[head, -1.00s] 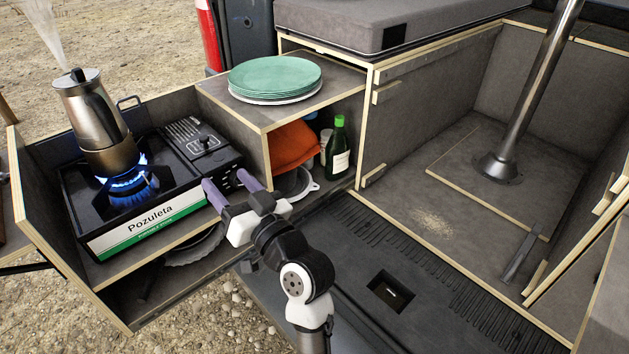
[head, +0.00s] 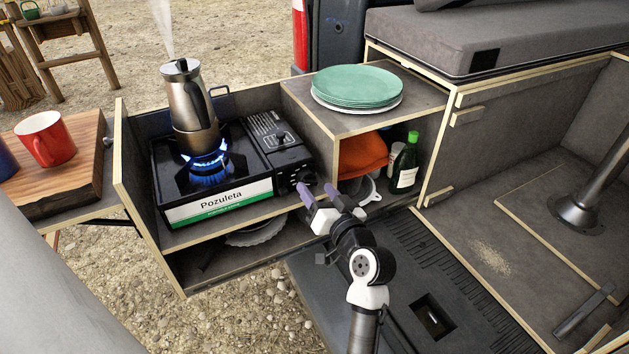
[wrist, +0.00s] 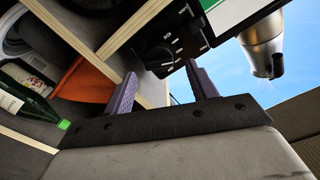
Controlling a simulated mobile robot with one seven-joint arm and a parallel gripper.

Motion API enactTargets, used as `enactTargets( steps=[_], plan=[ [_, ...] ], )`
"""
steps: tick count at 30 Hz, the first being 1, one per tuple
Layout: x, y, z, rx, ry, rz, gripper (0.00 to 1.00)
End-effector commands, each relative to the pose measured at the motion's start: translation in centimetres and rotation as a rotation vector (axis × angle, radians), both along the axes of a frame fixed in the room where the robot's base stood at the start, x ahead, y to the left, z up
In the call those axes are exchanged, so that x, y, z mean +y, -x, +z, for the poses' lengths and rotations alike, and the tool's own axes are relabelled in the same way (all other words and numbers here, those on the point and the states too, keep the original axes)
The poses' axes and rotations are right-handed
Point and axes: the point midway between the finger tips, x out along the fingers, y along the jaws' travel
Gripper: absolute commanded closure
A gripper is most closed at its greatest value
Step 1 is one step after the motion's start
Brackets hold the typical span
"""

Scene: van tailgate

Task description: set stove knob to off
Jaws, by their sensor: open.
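The portable gas stove (head: 230,185), labelled Pozuleta, stands in the pull-out drawer with a blue flame (head: 208,165) burning under a metal coffee pot (head: 193,105). The stove knob (head: 294,179) is a dark dial on the right end of the stove's front. In the wrist view the black knob (wrist: 158,55) shows clearly between the two finger directions, beyond the tips. My gripper (head: 317,190) is open and empty, its purple fingers pointing at the stove's front right end. The wrist view shows my gripper (wrist: 160,78) apart from the knob. I cannot read the knob's exact setting.
Green plates (head: 358,86) lie on the shelf right of the stove. Below are an orange cloth (head: 362,154) and a green bottle (head: 405,165), close to my gripper's right. A red mug (head: 45,138) stands on a wooden board at left. Steam rises from the pot.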

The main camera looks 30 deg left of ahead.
Motion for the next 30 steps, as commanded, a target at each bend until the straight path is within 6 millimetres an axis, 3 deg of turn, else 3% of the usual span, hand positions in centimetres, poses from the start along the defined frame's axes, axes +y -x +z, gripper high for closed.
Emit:
enactTargets(
  steps=[6, 16, 26, 30],
  plan=[
    [1.9, -1.1, 0.1, 0.0, 0.0, 0.001, 0.43],
    [2.2, -1.3, 0.0, 0.0, 0.0, 0.0, 0.43],
    [2.2, -1.3, 0.0, 0.0, 0.0, 0.0, 0.85],
    [2.2, -1.3, 0.0, 0.003, -0.002, 0.0, 0.87]
  ],
)
